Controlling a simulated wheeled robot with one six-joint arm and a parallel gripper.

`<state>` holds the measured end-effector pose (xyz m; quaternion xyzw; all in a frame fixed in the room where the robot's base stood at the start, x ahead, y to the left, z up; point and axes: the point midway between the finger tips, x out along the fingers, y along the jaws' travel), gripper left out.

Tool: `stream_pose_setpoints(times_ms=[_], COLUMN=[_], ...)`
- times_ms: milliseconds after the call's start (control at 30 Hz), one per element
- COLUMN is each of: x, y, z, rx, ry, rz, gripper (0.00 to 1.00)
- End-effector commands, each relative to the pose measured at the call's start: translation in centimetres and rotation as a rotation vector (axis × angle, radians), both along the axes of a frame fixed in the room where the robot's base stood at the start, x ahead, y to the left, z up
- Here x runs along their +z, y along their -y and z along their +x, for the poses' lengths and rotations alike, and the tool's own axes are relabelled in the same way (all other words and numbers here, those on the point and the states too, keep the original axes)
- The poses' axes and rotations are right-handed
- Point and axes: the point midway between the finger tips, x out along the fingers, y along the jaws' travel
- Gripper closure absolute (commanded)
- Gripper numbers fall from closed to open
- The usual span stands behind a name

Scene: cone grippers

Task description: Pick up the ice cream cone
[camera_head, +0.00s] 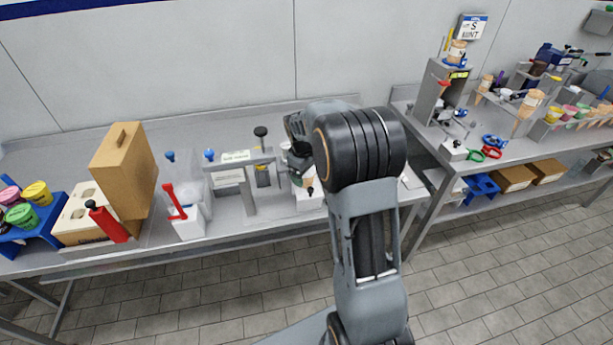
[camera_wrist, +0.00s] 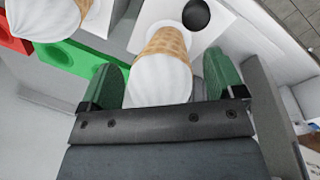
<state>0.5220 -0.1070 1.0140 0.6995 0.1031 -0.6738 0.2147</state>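In the wrist view, an ice cream cone with a brown waffle cone and white ice cream (camera_wrist: 160,82) lies between the two green fingertips of my gripper (camera_wrist: 165,76). The white ice cream is close to the left finger, and a narrow gap shows at the right finger. My gripper looks open around it. A second ice cream cone (camera_wrist: 45,18) shows at the upper left, outside the fingers. In the head view my arm hides most of the gripper, and I cannot make out the cone there.
A green holder (camera_wrist: 75,58) and a red one (camera_wrist: 12,38) are left of the fingers. A white block (camera_wrist: 225,22) with a black knob (camera_wrist: 196,15) is beyond. In the head view, a brown box (camera_head: 125,168) and red-handled tool (camera_head: 108,223) stand left on the grey table (camera_head: 270,222).

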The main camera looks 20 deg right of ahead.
Motion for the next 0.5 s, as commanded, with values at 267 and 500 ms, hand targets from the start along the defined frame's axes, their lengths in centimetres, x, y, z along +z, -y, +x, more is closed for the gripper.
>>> stream_pose_setpoints(times_ms=[267, 500], x=[0.04, 0.08], y=[0.0, 0.0], z=[0.01, 0.02], rx=[0.0, 0.0], ry=[0.0, 0.001], rz=[0.0, 0.0], gripper=[0.39, 0.49])
